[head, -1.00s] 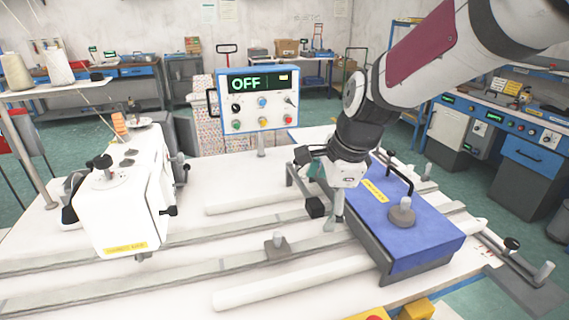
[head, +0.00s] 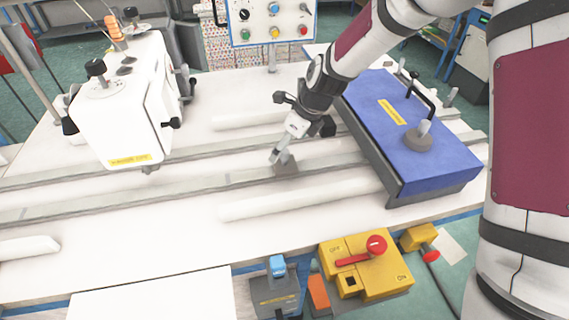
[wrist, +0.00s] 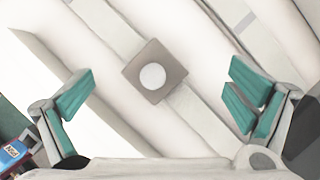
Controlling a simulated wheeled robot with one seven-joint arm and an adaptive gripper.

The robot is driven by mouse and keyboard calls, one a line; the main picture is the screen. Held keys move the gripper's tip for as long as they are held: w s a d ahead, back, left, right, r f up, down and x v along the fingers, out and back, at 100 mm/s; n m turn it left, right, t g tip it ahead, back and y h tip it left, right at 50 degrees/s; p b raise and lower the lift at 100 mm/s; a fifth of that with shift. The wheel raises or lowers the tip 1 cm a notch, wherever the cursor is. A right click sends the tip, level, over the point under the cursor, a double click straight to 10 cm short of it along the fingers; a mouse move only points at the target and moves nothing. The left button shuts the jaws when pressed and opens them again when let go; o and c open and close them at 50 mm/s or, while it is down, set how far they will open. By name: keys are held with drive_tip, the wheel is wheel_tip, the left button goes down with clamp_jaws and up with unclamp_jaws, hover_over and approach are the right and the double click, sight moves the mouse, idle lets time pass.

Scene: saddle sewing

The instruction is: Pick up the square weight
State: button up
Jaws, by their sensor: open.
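The square weight (head: 287,168) is a small grey-brown block on one of the long metal rails of the white table, partly behind my gripper in the head view. In the wrist view, the square weight (wrist: 138,79) shows from above with a pale round knob at its centre. My gripper (head: 279,155) points down just over it. In the wrist view, my gripper (wrist: 160,95) is open, with its teal-padded fingers apart on either side of the weight. The fingers do not appear to touch it.
A blue slab (head: 440,163) with a handle and a round grey weight (head: 419,142) stands right of my gripper. A white sewing machine (head: 125,110) stands at left. White rollers (head: 300,203) lie along the rails. A yellow switch box (head: 365,275) sits at the front edge.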

sight(280, 162)
drive_tip(key=shift+s+p+x, duration=0.15)
drive_tip(key=shift+s+x, duration=0.05)
drive_tip(key=shift+x, duration=1.25)
drive_tip(key=shift+s+p+x, duration=0.15)
drive_tip(key=shift+s+x, duration=0.1)
drive_tip(key=shift+x, duration=1.2)
drive_tip(key=shift+f, duration=0.1)
drive_tip(key=shift+c, duration=0.3)
drive_tip(key=shift+s, duration=0.1)
drive_tip(key=c, duration=2.2)
